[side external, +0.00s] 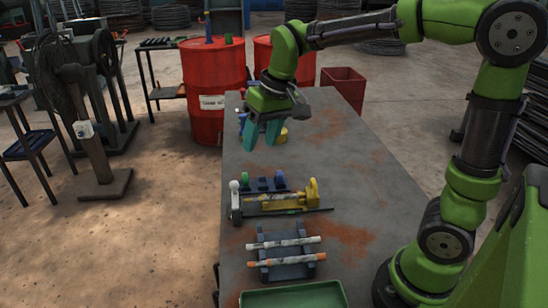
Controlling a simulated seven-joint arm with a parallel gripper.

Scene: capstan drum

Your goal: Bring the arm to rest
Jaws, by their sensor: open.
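My gripper (262,133) hangs at the end of my green arm above the far half of the grey, rust-stained table (345,165). Its two teal fingers point down and stand apart. Nothing shows between them. On the table below and nearer the camera is a yellow capstan-like device (285,199) on a dark base, with a white knob (234,186) at its left end. A blue piece and a green piece stand just behind it. My gripper is apart from this device.
A dark rack (287,262) holds two rods, one with orange ends. A green tray (293,296) lies at the near edge. Small coloured items, partly hidden, sit behind my gripper. Red drums (212,90) and a red bin (343,85) stand beyond the table. The table's right side is bare.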

